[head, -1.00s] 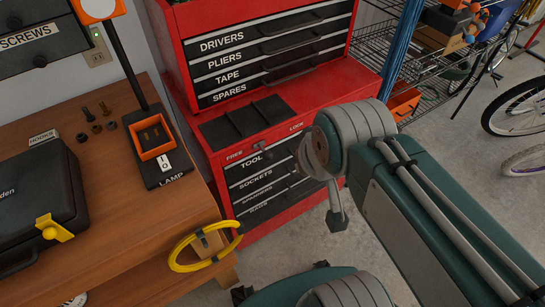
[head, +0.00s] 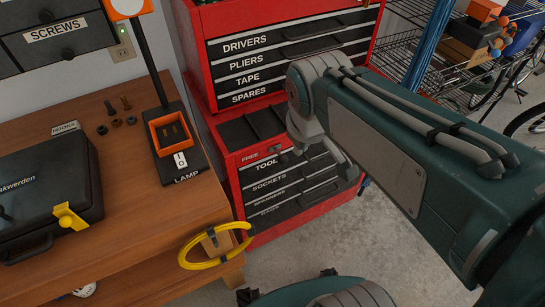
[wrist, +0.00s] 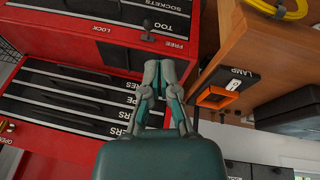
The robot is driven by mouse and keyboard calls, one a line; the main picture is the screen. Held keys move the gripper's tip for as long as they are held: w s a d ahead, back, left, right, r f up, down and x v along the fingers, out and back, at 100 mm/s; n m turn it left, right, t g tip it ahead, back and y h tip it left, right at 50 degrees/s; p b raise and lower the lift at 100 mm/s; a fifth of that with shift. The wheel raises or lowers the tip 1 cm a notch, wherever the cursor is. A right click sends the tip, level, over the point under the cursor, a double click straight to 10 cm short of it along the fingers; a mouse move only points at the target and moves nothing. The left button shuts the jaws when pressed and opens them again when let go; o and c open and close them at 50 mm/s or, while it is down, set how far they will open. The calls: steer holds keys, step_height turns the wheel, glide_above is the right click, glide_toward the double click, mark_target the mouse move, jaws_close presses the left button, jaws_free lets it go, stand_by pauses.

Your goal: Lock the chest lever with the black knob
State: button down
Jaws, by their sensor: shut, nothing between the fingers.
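The red lower chest (head: 232,160) stands beside the workbench, with FREE marked at the left of its front rim. The black-knobbed lever (wrist: 148,24) shows small in the wrist view, between the FREE and LOCK labels and nearer FREE. That view is upside down, so LOCK (wrist: 102,28) is at its left. My gripper (wrist: 157,66) is shut and empty, and its tips appear just below the lever in that picture, apart from it.
The upper red chest (head: 205,60) rises behind the lower one. The wooden workbench (head: 120,170) at left carries a black case (head: 40,190) and the lamp base (head: 180,160). A yellow hose loop (head: 205,265) hangs at its edge.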

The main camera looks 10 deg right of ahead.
mark_target(280, 155)
steer(key=w+a+f+n+g+h, duration=0.1)
steer(key=w+a+f+n, duration=0.3)
steer(key=w+f+n, duration=0.2)
steer(key=w+a+f+n+g+h, duration=0.1)
steer(key=w+a+f+n+g, duration=0.1)
steer(key=w+a+f+n, duration=0.3)
steer(key=w+n, duration=0.2)
steer(key=w, duration=0.2)
steer(key=shift+f+g+h, duration=0.3)
steer(key=shift+f+h, duration=0.05)
steer(key=shift+h, duration=0.05)
steer(key=d+f, duration=0.2)
steer(key=f, duration=0.1)
steer(key=d+f, duration=0.2)
steer(key=f, duration=0.2)
steer(key=d+f, duration=0.2)
steer(key=f, duration=0.1)
steer(key=shift+w+d+f, duration=0.15)
steer(key=shift+w+d, duration=0.1)
steer(key=shift+d, duration=0.15)
